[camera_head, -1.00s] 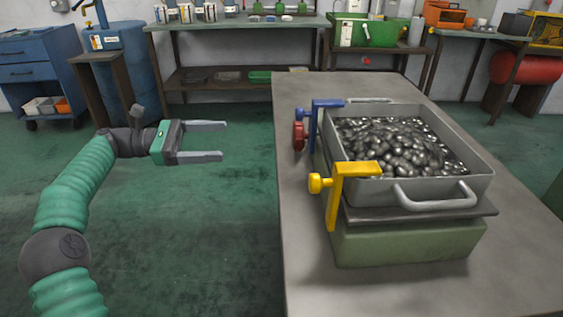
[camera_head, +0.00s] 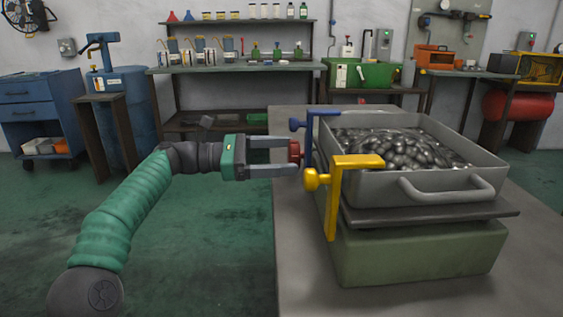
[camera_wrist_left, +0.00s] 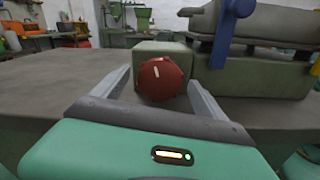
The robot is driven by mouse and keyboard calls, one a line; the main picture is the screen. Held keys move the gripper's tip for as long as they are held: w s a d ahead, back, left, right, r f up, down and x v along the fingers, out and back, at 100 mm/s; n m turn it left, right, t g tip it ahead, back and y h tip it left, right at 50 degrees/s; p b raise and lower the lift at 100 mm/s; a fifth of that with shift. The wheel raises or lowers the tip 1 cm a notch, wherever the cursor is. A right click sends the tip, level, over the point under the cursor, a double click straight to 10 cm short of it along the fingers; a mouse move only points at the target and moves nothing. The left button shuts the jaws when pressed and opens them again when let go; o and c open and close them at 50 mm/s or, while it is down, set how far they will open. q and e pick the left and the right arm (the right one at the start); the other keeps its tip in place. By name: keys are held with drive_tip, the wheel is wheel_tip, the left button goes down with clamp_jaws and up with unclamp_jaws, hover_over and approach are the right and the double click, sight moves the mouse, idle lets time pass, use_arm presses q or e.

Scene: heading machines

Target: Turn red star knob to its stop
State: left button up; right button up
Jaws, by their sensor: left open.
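The red star knob (camera_head: 294,151) sits at the left side of the green base block, below the blue clamp's level. In the left wrist view the red knob (camera_wrist_left: 161,78) shows face-on, with a pale mark, between my fingers. My left gripper (camera_head: 286,157) is open, its two fingers reaching to the knob from the left, one on each side of it. In the left wrist view my left gripper (camera_wrist_left: 157,90) shows a gap on the right side of the knob; contact cannot be told. My right gripper is not in view.
A yellow clamp (camera_head: 344,168) with a yellow knob stands just right of and nearer than my fingers. A blue clamp (camera_head: 309,135) is behind. A metal tray (camera_head: 415,186) of dark metal pieces rests on the green block (camera_head: 420,247). The table's left part is bare.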

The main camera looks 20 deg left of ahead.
use_arm(q)
drive_tip(key=shift+a, duration=0.1)
drive_tip(key=shift+c, duration=1.2)
drive_tip(key=c, duration=1.1)
drive_tip(key=shift+r+m+p, duration=0.2)
drive_tip(key=shift+m+p, duration=0.55)
drive_tip(key=shift+m, duration=0.05)
drive_tip(key=shift+c, duration=0.2)
drive_tip(key=shift+m+p, duration=0.35)
drive_tip(key=shift+m, duration=0.35)
drive_tip(key=m, duration=0.2)
drive_tip(key=shift+f+m+p, duration=0.25)
drive_tip(key=shift+m+p, duration=0.05)
drive_tip(key=shift+m, duration=0.1)
drive_tip(key=o, duration=1.4)
drive_tip(key=shift+s, duration=0.1)
